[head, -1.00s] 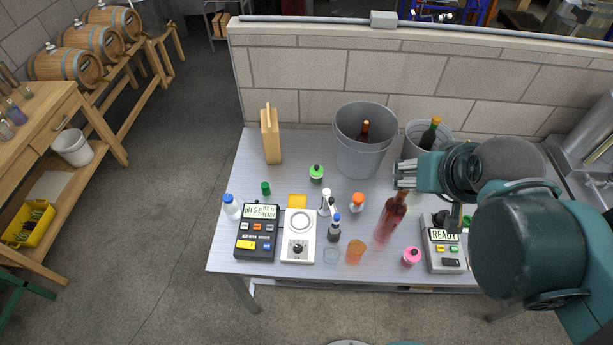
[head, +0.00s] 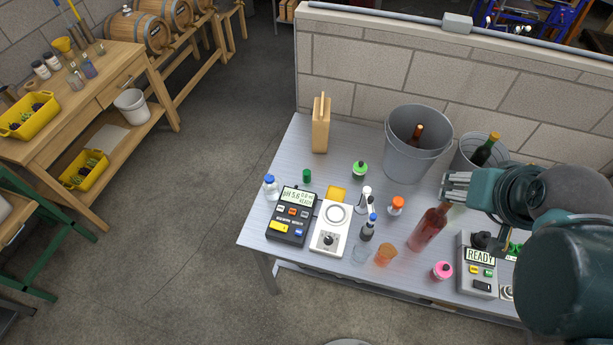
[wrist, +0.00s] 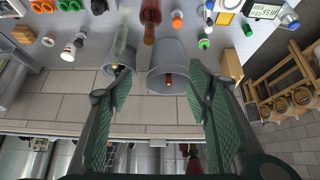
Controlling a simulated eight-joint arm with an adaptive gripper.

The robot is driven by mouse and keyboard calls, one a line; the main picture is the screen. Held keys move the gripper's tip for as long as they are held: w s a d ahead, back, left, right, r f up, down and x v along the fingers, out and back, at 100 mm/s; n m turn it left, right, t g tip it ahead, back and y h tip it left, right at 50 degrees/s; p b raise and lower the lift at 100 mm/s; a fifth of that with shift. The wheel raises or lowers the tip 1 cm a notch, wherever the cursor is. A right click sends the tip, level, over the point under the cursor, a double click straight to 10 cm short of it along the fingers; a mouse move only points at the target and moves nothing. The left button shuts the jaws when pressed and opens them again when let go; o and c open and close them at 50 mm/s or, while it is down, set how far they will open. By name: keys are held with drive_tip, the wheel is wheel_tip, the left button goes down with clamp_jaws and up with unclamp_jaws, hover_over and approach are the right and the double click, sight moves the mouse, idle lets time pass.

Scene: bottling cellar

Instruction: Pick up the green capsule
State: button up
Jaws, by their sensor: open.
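The green capsule (head: 307,176), a small dark green cylinder, stands upright on the steel table (head: 340,275), behind the pH meter (head: 291,214). It also shows small near the top of the wrist view (wrist: 247,30). My gripper (head: 455,188) is above the right part of the table, in front of the metal buckets, well to the right of the capsule. In the wrist view its two fingers (wrist: 160,82) are spread apart with nothing held between them.
Near the capsule are a green-capped bottle (head: 360,170), a blue-capped bottle (head: 271,187), a yellow block (head: 337,193) and a wooden box (head: 320,126). A red bottle (head: 428,230), a large bucket (head: 413,155) and an orange-topped bottle (head: 396,205) stand between my gripper and that area.

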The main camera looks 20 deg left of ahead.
drive_tip(key=c, duration=0.3)
